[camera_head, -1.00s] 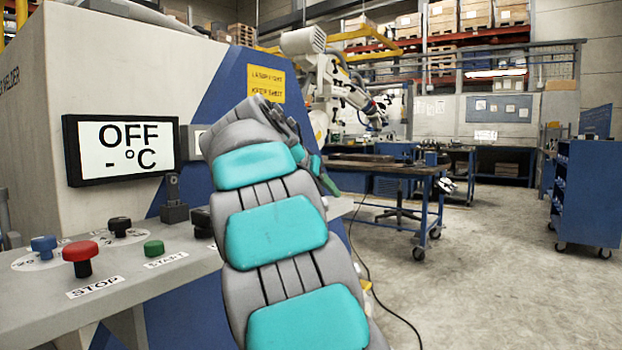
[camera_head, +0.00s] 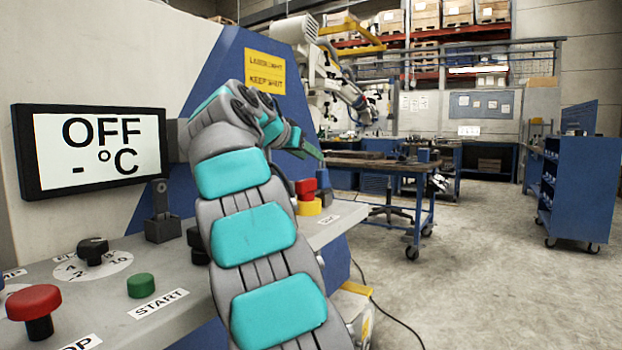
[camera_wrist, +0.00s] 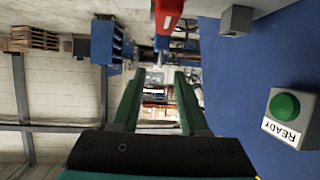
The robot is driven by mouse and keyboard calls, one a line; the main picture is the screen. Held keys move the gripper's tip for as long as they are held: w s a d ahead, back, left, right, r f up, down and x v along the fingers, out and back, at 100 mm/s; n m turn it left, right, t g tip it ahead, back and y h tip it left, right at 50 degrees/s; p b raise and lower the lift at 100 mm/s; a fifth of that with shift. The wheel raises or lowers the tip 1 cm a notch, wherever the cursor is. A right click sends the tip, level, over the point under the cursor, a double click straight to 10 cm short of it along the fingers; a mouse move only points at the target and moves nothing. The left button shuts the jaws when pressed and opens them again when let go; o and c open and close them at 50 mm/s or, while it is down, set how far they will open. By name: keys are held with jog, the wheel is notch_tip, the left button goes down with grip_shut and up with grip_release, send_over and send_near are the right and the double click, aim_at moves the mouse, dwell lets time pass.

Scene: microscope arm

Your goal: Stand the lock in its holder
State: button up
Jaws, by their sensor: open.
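My gripper (camera_wrist: 158,95) is open and empty in the wrist view, its two green fingers apart. In the head view, a green finger (camera_head: 309,150) shows beyond my bent arm, above the console. A red object (camera_wrist: 168,14), perhaps the lock, is cut off by the top edge of the wrist view, beyond the fingertips and not touching them. In the head view, red pieces (camera_head: 306,188) and a yellow piece (camera_head: 309,207) sit on the console's far end, below my gripper. They are partly hidden by my arm. I cannot tell which part is the lock or its holder.
The console carries a red button (camera_head: 33,302), a green button (camera_head: 141,285), a black knob (camera_head: 93,250) and a grey upright switch (camera_head: 161,212). A display (camera_head: 92,148) reads OFF. The wrist view shows a green READY button (camera_wrist: 284,106). Open floor lies right; a blue cart (camera_head: 583,190) stands beyond.

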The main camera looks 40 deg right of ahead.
aim_at(322, 169)
jog(key=shift+w+d+f, duration=0.1)
jog(key=shift+w+d, duration=0.15)
jog(key=shift+d, duration=0.1)
jog(key=shift+p+x, duration=0.4)
jog(key=shift+x, duration=3.05)
jog(key=shift+s+f, duration=0.15)
grip_shut()
